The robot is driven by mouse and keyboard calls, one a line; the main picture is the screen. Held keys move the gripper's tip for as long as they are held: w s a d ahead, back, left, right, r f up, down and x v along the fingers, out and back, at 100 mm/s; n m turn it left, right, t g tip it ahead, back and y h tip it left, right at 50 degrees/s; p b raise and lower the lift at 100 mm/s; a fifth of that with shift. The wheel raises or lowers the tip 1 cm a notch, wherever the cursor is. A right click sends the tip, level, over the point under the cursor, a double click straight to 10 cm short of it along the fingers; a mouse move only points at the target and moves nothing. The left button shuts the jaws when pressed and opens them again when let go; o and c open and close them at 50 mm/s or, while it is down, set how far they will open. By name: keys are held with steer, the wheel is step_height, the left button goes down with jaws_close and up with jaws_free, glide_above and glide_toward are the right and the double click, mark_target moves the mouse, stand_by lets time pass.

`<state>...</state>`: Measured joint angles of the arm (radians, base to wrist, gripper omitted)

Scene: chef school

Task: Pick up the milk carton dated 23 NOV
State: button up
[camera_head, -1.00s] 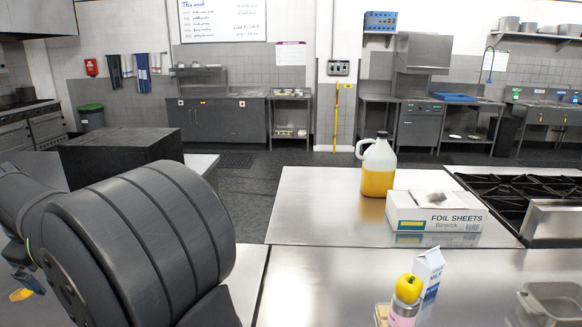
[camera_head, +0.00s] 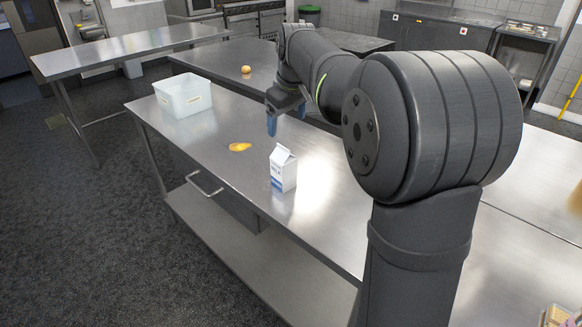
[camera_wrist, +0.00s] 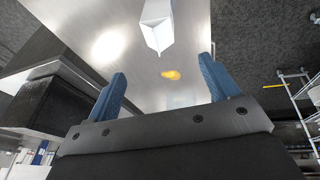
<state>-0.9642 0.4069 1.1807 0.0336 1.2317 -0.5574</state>
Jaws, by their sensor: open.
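A white and blue milk carton (camera_head: 283,170) stands upright on the steel table (camera_head: 215,150), left of my arm in the head view. Its date is not legible. It also shows as a pale gabled carton (camera_wrist: 158,22) at the top of the wrist view, beyond the fingertips. My gripper (camera_head: 285,110) is open and empty, with blue fingers, above the table and apart from the carton. In the wrist view the two fingers of my gripper (camera_wrist: 162,70) are spread wide with nothing between them.
A translucent white tub (camera_head: 183,97) stands at the table's far left end. A round orange-brown item (camera_head: 246,69) sits on the counter behind. Table around the carton is mostly clear.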

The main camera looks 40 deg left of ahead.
mark_target(282, 149)
steer(key=shift+m+g+y, duration=0.3)
steer(key=shift+g+y, duration=0.3)
steer(key=shift+g, duration=0.1)
steer(key=w+x, duration=0.1)
steer(key=x, duration=0.9)
steer(key=w+x, duration=0.1)
steer(key=x, duration=0.4)
steer(key=shift+w+d+f, duration=0.2)
steer(key=shift+w, duration=0.1)
steer(key=shift+r, duration=0.1)
jaws_close()
